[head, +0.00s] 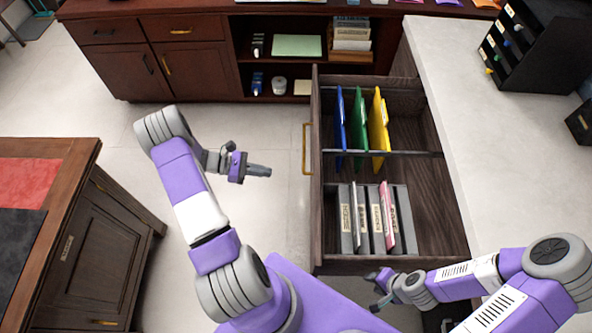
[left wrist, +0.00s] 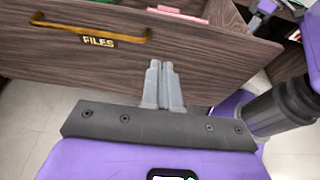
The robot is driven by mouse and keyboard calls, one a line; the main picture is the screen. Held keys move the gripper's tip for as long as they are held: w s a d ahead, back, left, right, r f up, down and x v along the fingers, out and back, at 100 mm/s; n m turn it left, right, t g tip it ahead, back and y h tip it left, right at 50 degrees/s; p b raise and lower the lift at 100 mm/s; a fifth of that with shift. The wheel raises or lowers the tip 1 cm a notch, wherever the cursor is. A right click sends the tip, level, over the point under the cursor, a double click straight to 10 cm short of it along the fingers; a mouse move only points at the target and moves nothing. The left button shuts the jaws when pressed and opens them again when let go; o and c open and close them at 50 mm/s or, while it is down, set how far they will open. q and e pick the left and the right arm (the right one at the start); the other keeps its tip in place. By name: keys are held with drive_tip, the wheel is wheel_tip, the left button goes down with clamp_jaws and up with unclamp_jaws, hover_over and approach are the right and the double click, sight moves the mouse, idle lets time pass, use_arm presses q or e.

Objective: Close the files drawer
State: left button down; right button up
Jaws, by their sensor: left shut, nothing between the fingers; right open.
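The files drawer (head: 316,215) is pulled far out from under the white counter in the head view. It holds blue, green and yellow folders and a row of grey binders. Its front, with a brass handle (head: 307,149), faces left. In the left wrist view the drawer front (left wrist: 205,50) carries the handle (left wrist: 90,28) and a FILES label (left wrist: 98,41). My left gripper (head: 268,171) is shut and empty, left of the drawer front; its fingers (left wrist: 165,75) point at the front panel below the handle. Contact cannot be told. My right gripper (head: 376,292) is open near the drawer's near side.
A white counter (head: 455,90) runs along the right, with a black organizer (head: 530,45) on it. A dark wood cabinet (head: 170,50) stands at the back. A wooden desk (head: 95,240) is at left. Floor left of the drawer is clear.

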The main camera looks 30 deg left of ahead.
use_arm(q)
drive_tip(key=r+b+x, duration=0.1)
drive_tip(key=b+x, duration=0.1)
drive_tip(key=x, duration=1.1)
drive_tip(key=shift+d, duration=0.45)
drive_tip(key=shift+w+r, duration=0.1)
drive_tip(key=shift+w, duration=0.1)
